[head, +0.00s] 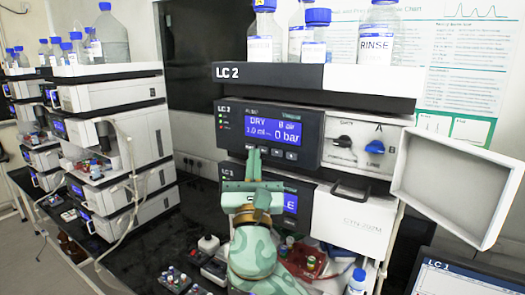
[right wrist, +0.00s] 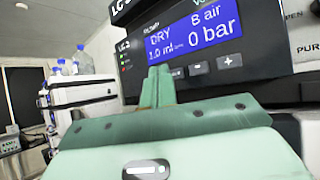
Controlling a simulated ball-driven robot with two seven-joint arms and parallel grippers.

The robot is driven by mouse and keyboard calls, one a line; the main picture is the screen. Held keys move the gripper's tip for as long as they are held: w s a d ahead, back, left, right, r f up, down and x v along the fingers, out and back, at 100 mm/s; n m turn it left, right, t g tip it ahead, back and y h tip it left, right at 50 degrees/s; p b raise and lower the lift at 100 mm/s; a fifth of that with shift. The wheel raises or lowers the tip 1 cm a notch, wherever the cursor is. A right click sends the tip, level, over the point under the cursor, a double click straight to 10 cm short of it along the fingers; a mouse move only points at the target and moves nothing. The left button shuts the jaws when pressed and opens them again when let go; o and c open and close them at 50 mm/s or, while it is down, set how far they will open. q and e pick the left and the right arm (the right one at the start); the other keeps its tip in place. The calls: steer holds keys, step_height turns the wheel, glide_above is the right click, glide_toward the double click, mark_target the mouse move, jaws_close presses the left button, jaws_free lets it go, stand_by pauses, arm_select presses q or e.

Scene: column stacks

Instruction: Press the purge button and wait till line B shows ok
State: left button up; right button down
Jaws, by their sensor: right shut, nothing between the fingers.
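The LC 2 pump panel (head: 310,150) has a lit blue display (head: 272,128) reading "DRY", "B air" and "0 bar"; the wrist view shows the same display (right wrist: 195,37). A row of buttons lies under it, with minus (right wrist: 197,68) and plus (right wrist: 224,62) readable. My right gripper (head: 253,152) is shut and empty, its fingertips at the left part of this row. In the right wrist view the fingers (right wrist: 160,72) cover the leftmost buttons and their labels; I cannot tell whether they touch. My left gripper is not in view.
A black knob (head: 343,141) and a blue knob (head: 374,147) sit right of the panel. A white framed door (head: 450,190) sticks out further right. Bottles, one a RINSE bottle (head: 378,38), stand on top. Vials and racks crowd the bench below.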

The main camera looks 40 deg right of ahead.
steer(key=shift+d, duration=0.1)
steer(key=shift+w+d, duration=0.15)
steer(key=shift+d, duration=0.15)
steer(key=shift+w+d, duration=0.2)
steer(key=shift+d, duration=0.2)
stand_by(0.7)
steer(key=shift+a, duration=0.1)
steer(key=shift+s+a+p, duration=0.3)
steer(key=shift+s+a, duration=0.05)
steer(key=shift+a, duration=0.35)
steer(key=shift+s+a, duration=0.3)
steer(key=shift+a, duration=0.45)
steer(key=shift+s+a, duration=0.35)
steer(key=shift+a, duration=0.45)
steer(key=shift+s+a, duration=0.3)
steer(key=shift+a, duration=0.45)
